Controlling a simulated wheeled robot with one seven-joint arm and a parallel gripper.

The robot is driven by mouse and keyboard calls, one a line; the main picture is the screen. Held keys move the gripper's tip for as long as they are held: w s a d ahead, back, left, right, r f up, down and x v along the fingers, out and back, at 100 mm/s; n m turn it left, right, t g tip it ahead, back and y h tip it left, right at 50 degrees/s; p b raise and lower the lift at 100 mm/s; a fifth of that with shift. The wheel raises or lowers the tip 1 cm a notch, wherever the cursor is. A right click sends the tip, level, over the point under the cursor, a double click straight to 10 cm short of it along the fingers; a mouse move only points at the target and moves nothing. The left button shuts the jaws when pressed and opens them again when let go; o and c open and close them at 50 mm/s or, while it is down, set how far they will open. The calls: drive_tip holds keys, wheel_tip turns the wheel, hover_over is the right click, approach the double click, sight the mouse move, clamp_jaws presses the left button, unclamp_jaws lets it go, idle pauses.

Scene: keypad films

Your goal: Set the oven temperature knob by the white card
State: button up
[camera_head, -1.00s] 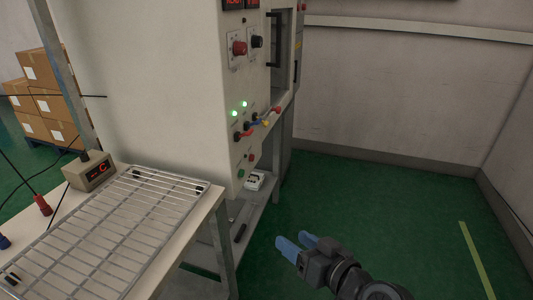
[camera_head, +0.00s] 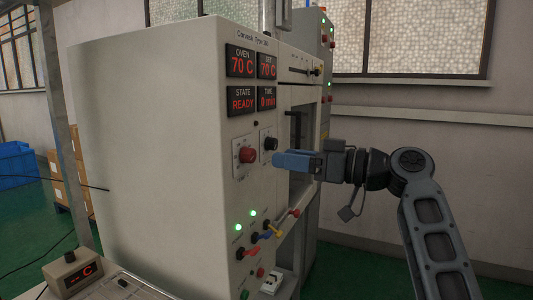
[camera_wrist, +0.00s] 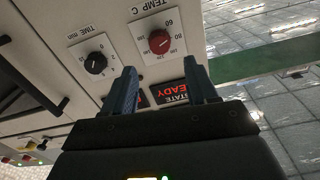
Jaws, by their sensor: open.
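The oven (camera_head: 150,130) is a large pale cabinet with a control face. Its displays read OVEN 70 C, SET 70 C (camera_head: 267,66), STATE READY and TIME 0 min. The red temperature knob (camera_head: 247,155) sits on a white scale plate; in the wrist view, the knob (camera_wrist: 159,41) is under the label TEMP C. The black time knob (camera_head: 271,143) is beside it, also in the wrist view (camera_wrist: 96,62). My gripper (camera_head: 277,159) is open and empty in front of the panel; in the wrist view its fingers (camera_wrist: 160,64) are apart below the red knob, not around it. I cannot make out a separate white card.
Below the knobs are green lights (camera_head: 253,213) and coloured levers (camera_head: 272,231). A small box with a red display (camera_head: 72,272) stands at lower left. A blue crate (camera_head: 17,163) and cartons are behind. The wall is behind my arm at right.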

sight(254, 154)
drive_tip(key=p+x, duration=0.1)
drive_tip(key=x, duration=0.6)
drive_tip(key=shift+a+p, duration=0.25)
drive_tip(key=shift+p, duration=0.1)
drive_tip(key=shift+f, duration=0.1)
drive_tip(key=c, duration=1.1)
